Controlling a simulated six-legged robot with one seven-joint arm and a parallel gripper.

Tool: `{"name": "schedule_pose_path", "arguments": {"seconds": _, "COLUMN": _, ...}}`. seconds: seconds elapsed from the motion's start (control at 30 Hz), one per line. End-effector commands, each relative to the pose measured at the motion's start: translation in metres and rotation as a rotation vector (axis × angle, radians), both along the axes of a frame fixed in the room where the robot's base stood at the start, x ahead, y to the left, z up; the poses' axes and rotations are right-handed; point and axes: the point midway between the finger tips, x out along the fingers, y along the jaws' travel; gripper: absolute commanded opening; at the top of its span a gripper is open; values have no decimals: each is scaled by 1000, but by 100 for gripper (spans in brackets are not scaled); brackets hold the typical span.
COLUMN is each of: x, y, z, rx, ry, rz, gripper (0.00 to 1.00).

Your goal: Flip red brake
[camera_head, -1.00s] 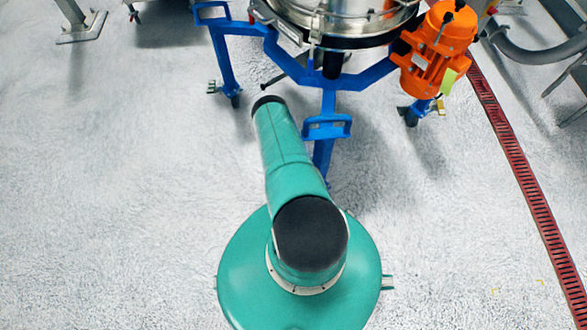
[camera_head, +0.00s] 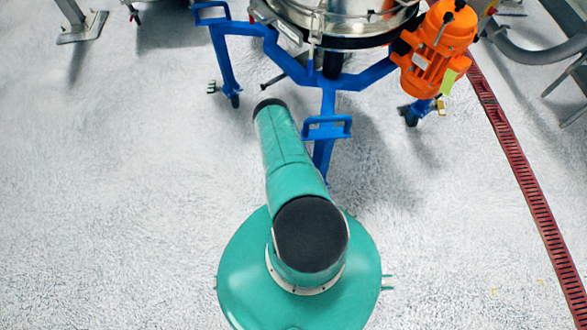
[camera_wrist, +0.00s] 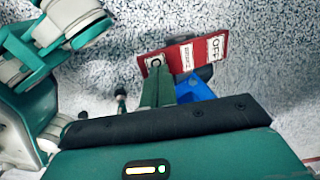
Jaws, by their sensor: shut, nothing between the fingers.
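The red brake (camera_wrist: 187,56) is a flat red plate in the wrist view, tilted up towards the right. It bears white labels: OFF at its right end, BRAKE in the middle, and one at its left end that is partly covered. My gripper (camera_wrist: 158,84) is shut and empty, its green fingers pointing at the brake's left part and overlapping the left label. I cannot tell whether they touch. A blue part (camera_wrist: 196,90) lies just below the plate. Neither the brake nor my gripper can be made out in the head view.
The blue-framed sifter (camera_head: 340,20) stands ahead in the head view, with an orange motor (camera_head: 435,50) on its right. A blue leg with a bracket (camera_head: 327,128) reaches towards me beside my arm. A red floor grate (camera_head: 520,180) runs along the right. The left floor is clear.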

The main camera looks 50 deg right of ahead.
Motion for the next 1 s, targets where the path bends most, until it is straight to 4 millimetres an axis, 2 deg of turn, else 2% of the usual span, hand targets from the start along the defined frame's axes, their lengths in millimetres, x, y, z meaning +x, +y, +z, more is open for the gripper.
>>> {"name": "schedule_pose_path", "arguments": {"seconds": 1.0, "x": 1, "y": 0, "z": -14, "rx": -2, "ry": -1, "rz": 1, "gripper": 0}}
